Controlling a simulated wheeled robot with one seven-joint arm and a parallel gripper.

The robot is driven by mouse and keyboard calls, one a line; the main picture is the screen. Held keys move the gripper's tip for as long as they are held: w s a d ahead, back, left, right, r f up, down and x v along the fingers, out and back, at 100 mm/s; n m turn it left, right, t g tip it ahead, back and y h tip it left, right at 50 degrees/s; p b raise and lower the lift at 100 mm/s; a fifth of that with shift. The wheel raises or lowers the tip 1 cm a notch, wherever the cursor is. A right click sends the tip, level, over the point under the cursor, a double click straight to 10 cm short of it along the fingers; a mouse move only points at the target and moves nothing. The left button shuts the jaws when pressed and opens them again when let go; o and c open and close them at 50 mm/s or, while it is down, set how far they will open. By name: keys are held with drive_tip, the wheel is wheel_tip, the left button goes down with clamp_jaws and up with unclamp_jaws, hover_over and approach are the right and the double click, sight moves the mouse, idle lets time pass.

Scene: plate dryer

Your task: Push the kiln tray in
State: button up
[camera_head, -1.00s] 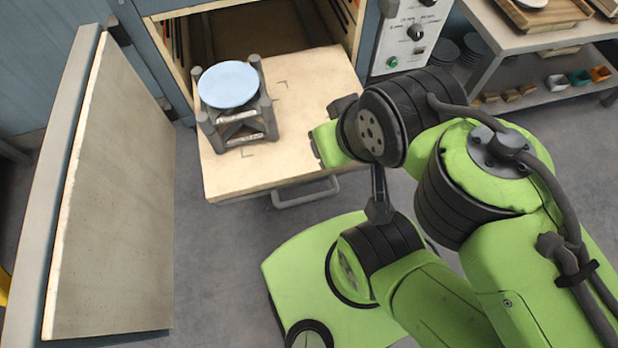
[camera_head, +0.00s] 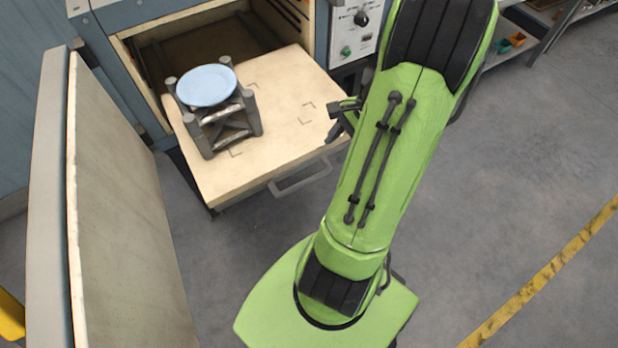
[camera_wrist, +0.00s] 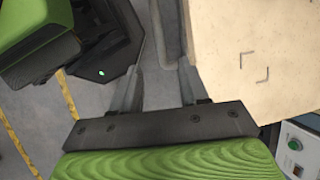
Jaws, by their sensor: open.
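The pale kiln tray (camera_head: 270,115) is pulled out of the kiln, with a grey bar handle (camera_head: 300,178) on its front edge. A grey rack (camera_head: 222,128) with a light blue plate (camera_head: 207,85) on top stands on the tray's left side. My gripper (camera_head: 340,108) is by the tray's right edge, partly hidden by my arm. In the wrist view my gripper (camera_wrist: 163,70) is open with nothing between its fingers. The tray (camera_wrist: 255,50) lies to the right there, and the grey handle (camera_wrist: 168,30) shows beyond the fingertips, apart from them.
The kiln opening (camera_head: 205,50) is behind the tray. Its open door (camera_head: 120,210) stands at the left. A control panel (camera_head: 355,30) is at the right of the opening. A shelf (camera_head: 520,45) stands at the upper right. The floor in front is clear.

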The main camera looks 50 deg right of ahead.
sight(312, 178)
drive_tip(key=b+x, duration=0.4)
drive_tip(key=x, duration=0.9)
drive_tip(key=shift+a+b, duration=0.1)
drive_tip(key=shift+b, duration=0.2)
clamp_jaws()
